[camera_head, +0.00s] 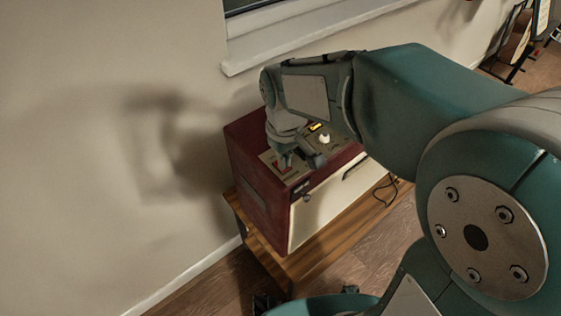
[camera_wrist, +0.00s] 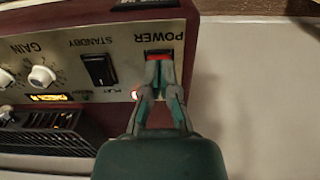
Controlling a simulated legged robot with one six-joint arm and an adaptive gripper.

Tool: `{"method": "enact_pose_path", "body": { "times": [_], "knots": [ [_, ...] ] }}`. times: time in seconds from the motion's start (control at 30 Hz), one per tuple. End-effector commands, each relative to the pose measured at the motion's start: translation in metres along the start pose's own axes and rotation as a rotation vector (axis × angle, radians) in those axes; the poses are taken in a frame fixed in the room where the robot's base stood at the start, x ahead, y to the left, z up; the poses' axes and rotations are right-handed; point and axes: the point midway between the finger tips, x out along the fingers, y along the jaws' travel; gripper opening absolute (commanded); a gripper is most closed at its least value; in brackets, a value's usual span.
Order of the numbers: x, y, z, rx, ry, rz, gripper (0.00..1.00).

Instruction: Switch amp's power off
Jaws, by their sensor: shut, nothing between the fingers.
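The amp (camera_head: 262,190) is a dark red box with a cream front, standing on a wooden bench. Its control panel shows upside down in the wrist view (camera_wrist: 122,32). The power switch (camera_wrist: 160,54) is red and sits beside the label POWER. My gripper (camera_wrist: 159,66) is shut and empty, with its fingertips at the power switch, covering part of it. Whether the tips touch it I cannot tell. A small indicator light (camera_wrist: 135,94) glows beside the fingers. In the head view my gripper (camera_head: 285,160) points down at the panel's left end.
A black standby switch (camera_wrist: 100,70) and a white gain knob (camera_wrist: 42,77) lie left of the power switch in the wrist view. The wooden bench (camera_head: 318,258) stands against the wall. A window sill (camera_head: 300,32) is above, and a cable (camera_head: 386,190) hangs at right.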

Motion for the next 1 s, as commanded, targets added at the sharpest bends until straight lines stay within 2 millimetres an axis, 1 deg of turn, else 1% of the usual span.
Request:
{"method": "enact_pose_path", "body": {
  "times": [0.13,0.27,1.0],
  "knots": [
    [0.002,0.0,0.0,0.0,0.0,0.0,0.0],
    [-0.001,0.0,0.0,0.0,0.0,0.0,0.0],
    [-0.053,0.0,-0.001,0.0,0.002,0.001,0.0]
  ]
}}
